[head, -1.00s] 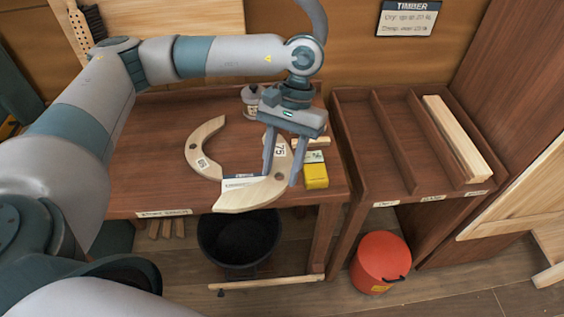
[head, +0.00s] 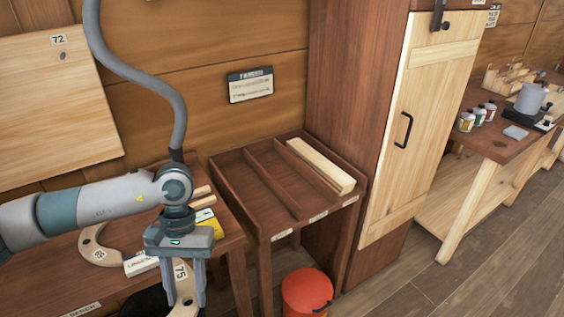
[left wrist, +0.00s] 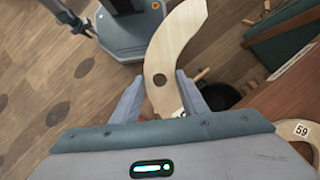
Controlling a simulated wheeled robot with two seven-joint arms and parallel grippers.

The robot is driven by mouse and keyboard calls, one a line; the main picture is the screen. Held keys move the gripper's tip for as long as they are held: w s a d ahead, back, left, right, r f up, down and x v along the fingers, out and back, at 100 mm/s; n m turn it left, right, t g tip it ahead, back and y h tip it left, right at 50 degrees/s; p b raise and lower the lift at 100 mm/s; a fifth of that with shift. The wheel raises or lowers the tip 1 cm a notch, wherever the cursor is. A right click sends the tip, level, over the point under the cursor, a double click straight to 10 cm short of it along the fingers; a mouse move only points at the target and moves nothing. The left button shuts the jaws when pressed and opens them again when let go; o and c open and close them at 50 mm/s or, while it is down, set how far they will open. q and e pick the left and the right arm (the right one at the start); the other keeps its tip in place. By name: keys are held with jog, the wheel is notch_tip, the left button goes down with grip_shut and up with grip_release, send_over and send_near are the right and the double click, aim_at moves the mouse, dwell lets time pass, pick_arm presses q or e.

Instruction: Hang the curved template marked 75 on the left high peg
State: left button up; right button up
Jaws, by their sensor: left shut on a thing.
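My left gripper (head: 184,288) is shut on the pale wooden curved template marked 75 (head: 182,272). In the head view the fingers and the lower picture edge hide part of it. In the left wrist view the template (left wrist: 172,48) lies between the fingers (left wrist: 158,92) and reaches away from them over the floor, with a dark round hole in it. A second curved template (head: 92,240) lies on the bench; its mark reads 59 in the left wrist view (left wrist: 300,138). The left high peg is not in view. A dark grey part at the wrist view's upper left may be my right gripper.
The bench (head: 50,277) holds a yellow box (head: 211,226) and a white labelled block (head: 140,263). A slotted rack (head: 233,180) holds a pale timber piece. A red bucket (head: 306,290) and a tall cupboard (head: 425,120) stand right. A board marked 72 (head: 55,100) is on the wall.

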pick_arm(q)
jog(key=x, duration=0.9)
jog(key=shift+f, duration=0.4)
jog(key=shift+d, duration=0.15)
